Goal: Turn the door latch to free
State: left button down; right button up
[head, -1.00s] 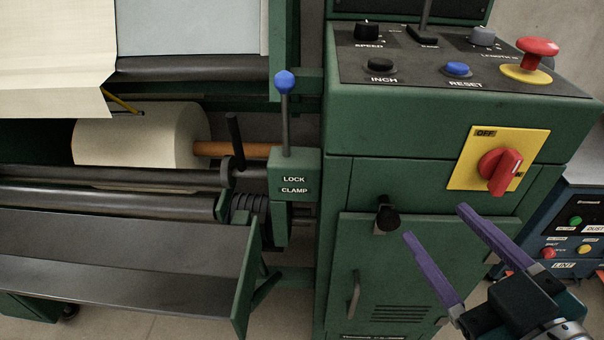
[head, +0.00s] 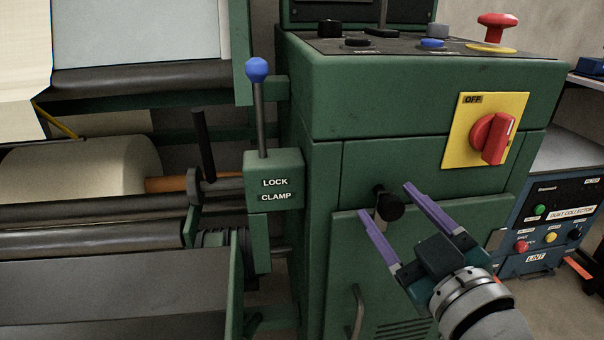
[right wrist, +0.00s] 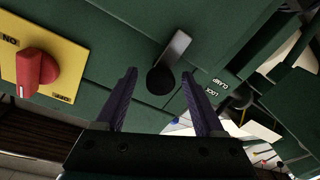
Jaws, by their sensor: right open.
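The door latch (head: 390,207) is a dark knob with a short handle at the top of the green cabinet door (head: 345,250). In the right wrist view its black round end (right wrist: 160,81) and grey bar (right wrist: 176,47) show. My right gripper (head: 385,200) is open, its purple fingers pointing at the latch from the lower right. The latch appears between the two fingertips in both views, with gaps at its sides. How deep the tips reach around it I cannot tell. My left gripper is not in view.
A red rotary switch (head: 492,137) on a yellow plate sits above right of the latch. A lock clamp lever (head: 259,110) with a blue ball stands to the left. A door handle (head: 357,310) is below. A dust collector panel (head: 550,220) stands at the right.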

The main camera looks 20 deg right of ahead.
jog(key=shift+w, duration=0.35)
grip_shut()
dwell(0.4)
